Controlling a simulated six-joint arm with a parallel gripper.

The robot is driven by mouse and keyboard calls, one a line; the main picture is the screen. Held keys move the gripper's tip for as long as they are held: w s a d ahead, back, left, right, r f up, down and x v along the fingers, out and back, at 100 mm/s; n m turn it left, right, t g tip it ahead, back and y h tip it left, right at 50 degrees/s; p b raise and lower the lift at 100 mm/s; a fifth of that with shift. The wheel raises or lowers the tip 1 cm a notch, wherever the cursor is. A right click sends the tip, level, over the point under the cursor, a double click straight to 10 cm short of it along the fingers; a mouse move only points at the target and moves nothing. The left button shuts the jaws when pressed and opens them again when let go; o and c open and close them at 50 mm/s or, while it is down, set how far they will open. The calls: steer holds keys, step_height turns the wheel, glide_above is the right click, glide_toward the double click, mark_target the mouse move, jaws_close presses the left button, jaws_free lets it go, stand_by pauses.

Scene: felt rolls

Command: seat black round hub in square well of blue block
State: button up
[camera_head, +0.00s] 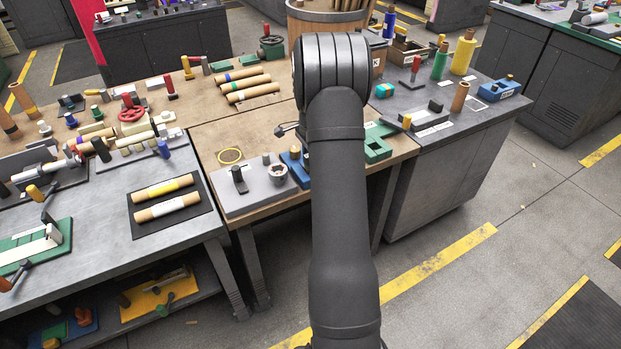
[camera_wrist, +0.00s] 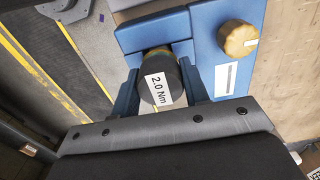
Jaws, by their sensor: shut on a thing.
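The blue block (camera_wrist: 206,52) lies at the top of the wrist view, with a brass knob (camera_wrist: 238,38) and a white label on its right part. In the head view only part of the blue block (camera_head: 293,166) shows beside my arm. The black round hub (camera_wrist: 149,88), with a white "2.0 Nm" label, is between the two fingers of my gripper (camera_wrist: 161,87), which is shut on it. The hub is at the near edge of the block's left part. It hides much of the well, so I cannot tell its depth there. My arm hides gripper and hub in the head view.
A grey plate (camera_head: 257,198) with upright parts stands left of the block, and a green block (camera_head: 378,149) stands right of my arm. A yellow ring (camera_head: 230,156) lies on the wooden bench top. Bare wood (camera_wrist: 285,80) is right of the block.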

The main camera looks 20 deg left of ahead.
steer(key=shift+f, duration=0.5)
stand_by(0.3)
steer(key=o, duration=1.2)
step_height(320, 180, up, 17)
steer(key=shift+r, duration=0.2)
steer(key=shift+f, duration=0.1)
step_height(320, 180, down, 17)
stand_by(0.6)
